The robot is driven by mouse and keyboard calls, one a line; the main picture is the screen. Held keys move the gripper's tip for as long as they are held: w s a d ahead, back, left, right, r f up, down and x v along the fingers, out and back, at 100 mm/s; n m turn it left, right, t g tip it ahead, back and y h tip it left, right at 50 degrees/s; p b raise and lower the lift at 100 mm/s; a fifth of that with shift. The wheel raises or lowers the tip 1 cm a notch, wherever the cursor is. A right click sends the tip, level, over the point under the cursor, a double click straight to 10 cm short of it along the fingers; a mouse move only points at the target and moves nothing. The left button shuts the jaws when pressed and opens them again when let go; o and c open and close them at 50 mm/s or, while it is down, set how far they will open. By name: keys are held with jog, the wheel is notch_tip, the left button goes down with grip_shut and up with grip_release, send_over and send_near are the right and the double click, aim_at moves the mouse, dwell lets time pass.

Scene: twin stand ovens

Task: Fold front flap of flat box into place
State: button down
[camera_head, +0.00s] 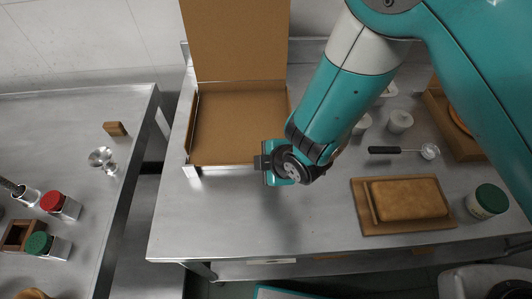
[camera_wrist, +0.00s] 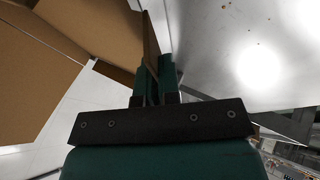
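The flat cardboard box (camera_head: 238,128) lies open on the steel table, its big lid (camera_head: 240,40) standing up at the back. A low front flap (camera_head: 222,165) stands along its near edge. My gripper (camera_head: 264,163) is at the right part of this near edge. In the wrist view, my gripper's two fingers (camera_wrist: 156,80) are close together, with the thin brown front flap (camera_wrist: 151,45) running in between them. The box's inside (camera_wrist: 95,25) shows at upper left there. My arm and gripper hide the box's front right corner in the head view.
A wooden board (camera_head: 360,215) with a brown block lies at the right, near a green-lidded jar (camera_head: 487,201). A black-handled tool (camera_head: 385,150) and small white cups (camera_head: 400,120) are behind. The table in front of the box is clear. A gap separates the left table (camera_head: 75,120).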

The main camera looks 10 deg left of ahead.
jog(key=g, duration=0.1)
jog(key=w+g+h, duration=0.1)
jog(key=g, duration=0.1)
jog(key=shift+a+r+m, duration=0.1)
jog(key=shift+r+m, duration=0.05)
jog(key=shift+m, duration=0.25)
jog(key=shift+w+a+m+g+h+b, duration=0.1)
jog(key=shift+w+m+g+h+b, duration=0.1)
jog(key=shift+g, duration=0.4)
jog(key=shift+w+m+g+h+b, duration=0.1)
jog(key=shift+w+g+b, duration=0.1)
jog(key=shift+g, duration=0.4)
jog(key=c, duration=1.3)
grip_release()
jog(key=shift+r, duration=0.1)
jog(key=b+v, duration=0.3)
jog(key=v, duration=1.4)
jog(key=shift+w+r+b, duration=0.15)
jog(key=shift+b, duration=0.2)
